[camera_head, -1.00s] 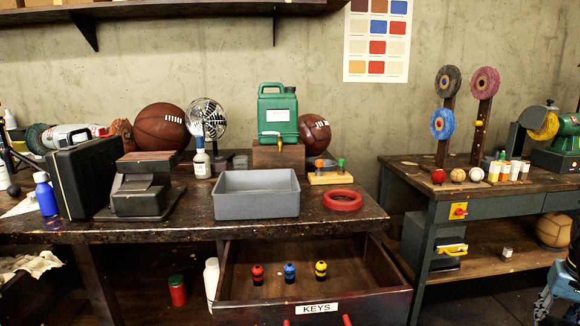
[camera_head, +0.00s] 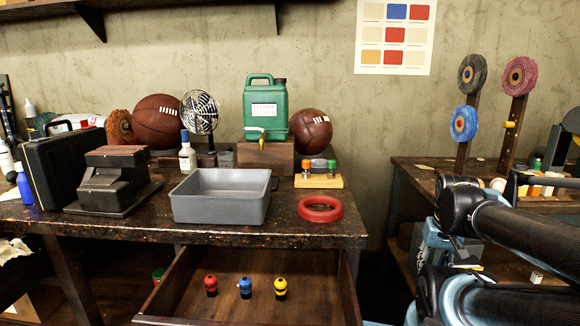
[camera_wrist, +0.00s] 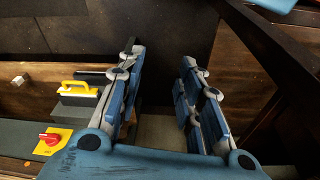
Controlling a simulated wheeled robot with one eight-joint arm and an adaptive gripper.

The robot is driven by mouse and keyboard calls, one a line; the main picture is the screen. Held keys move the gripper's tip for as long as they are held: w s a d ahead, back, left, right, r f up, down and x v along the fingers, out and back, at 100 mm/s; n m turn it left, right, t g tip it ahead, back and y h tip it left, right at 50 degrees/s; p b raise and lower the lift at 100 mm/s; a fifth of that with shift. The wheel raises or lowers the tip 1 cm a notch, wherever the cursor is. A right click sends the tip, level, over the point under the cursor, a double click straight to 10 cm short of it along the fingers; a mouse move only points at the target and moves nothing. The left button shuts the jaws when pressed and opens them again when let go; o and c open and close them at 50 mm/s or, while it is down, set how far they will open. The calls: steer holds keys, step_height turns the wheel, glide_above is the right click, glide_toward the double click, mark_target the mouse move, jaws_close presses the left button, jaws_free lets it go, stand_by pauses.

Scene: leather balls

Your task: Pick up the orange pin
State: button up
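The orange pin (camera_head: 306,167) stands upright in a small wooden block (camera_head: 318,182) at the back right of the workbench, left of a green-topped pin (camera_head: 331,167). The block is behind the red ring and right of the grey bin. My gripper (camera_wrist: 160,72) is open in the wrist view, with two blue-and-grey fingers apart and nothing between them. The wrist view does not show the orange pin. In the head view my arm is at the right, well away from the pin; the fingertips cannot be made out there.
A grey bin (camera_head: 221,210) and a red ring (camera_head: 320,208) lie on the bench front. A green jug (camera_head: 265,110) on a wooden box stands behind. An open drawer (camera_head: 320,300) below holds several coloured pieces.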

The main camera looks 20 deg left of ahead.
steer(key=shift+w+d, duration=0.1)
steer(key=shift+w, duration=0.3)
